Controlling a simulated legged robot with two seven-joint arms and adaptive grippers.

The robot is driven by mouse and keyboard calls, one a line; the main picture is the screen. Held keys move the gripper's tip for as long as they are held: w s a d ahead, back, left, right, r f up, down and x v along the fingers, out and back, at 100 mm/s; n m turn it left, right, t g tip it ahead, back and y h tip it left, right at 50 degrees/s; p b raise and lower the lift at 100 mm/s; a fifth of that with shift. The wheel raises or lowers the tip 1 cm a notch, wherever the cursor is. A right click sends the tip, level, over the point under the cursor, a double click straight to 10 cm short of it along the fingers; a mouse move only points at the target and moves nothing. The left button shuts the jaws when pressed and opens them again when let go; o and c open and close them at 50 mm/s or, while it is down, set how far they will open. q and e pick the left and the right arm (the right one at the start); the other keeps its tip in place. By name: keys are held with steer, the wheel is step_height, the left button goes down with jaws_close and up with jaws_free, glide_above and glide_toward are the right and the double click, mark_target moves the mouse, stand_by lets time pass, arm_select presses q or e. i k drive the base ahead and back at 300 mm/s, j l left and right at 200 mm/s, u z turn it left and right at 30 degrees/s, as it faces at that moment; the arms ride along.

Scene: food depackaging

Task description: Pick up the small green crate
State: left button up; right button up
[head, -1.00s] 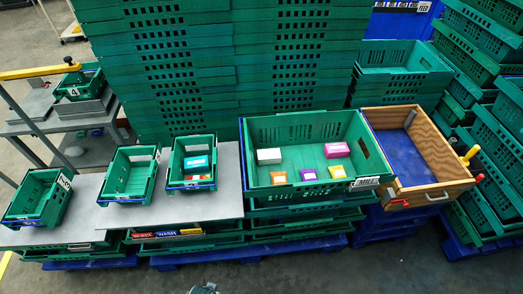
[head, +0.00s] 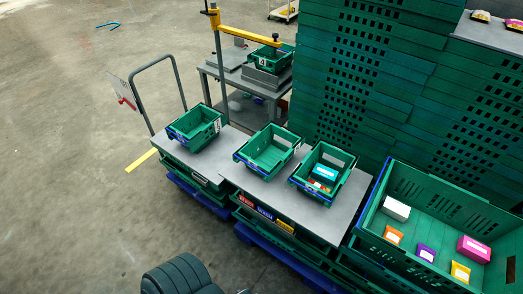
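Three small green crates stand in a row on grey boards. The middle crate (head: 264,154) looks empty. The right crate (head: 333,155) holds a blue-and-white pack (head: 325,173) and other small packs. Another small green crate (head: 267,57), marked 4, sits on a grey platform on a trolley behind them. Neither of my grippers shows in the head view. A dark ribbed part, likely of my own body, is at the bottom edge, apart from the crates.
A large green crate (head: 430,222) with several coloured packs is at right. Tall green crate stacks (head: 350,75) stand behind. The trolley (head: 215,72) carries a yellow arm (head: 247,36). A grey handle frame (head: 158,68) rises at left. Floor (head: 70,170) at left is clear.

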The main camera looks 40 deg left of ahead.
mark_target(271, 156)
steer(key=u, duration=1.4)
steer(key=i+j, duration=0.2)
steer(key=j, duration=0.15)
steer(key=i+j, duration=0.2)
steer(key=j, duration=0.2)
